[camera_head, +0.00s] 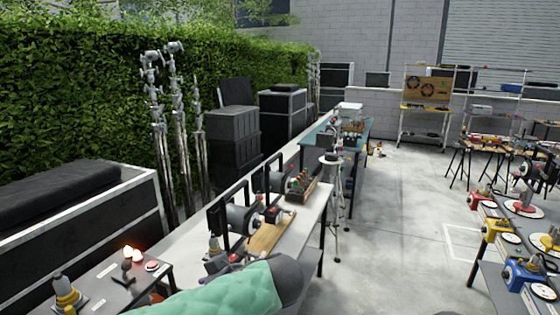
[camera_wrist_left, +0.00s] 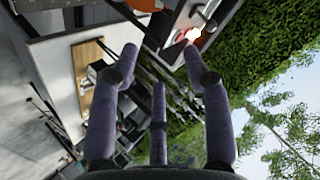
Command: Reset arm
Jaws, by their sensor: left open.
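My left gripper (camera_wrist_left: 160,65) shows in the left wrist view with its dark purple fingers spread apart, so it is open. Nothing is between the fingers. Behind them, the view is tilted and shows table edges, hedge and sky. My right gripper is not in view.
A long table (camera_head: 305,222) carries tools and a wooden board (camera_head: 268,232). A dark table (camera_head: 105,285) with a glowing lamp (camera_head: 130,253) stands at lower left. Light stands (camera_head: 180,130) and a hedge (camera_head: 70,100) line the left. The concrete floor (camera_head: 395,220) is mostly clear.

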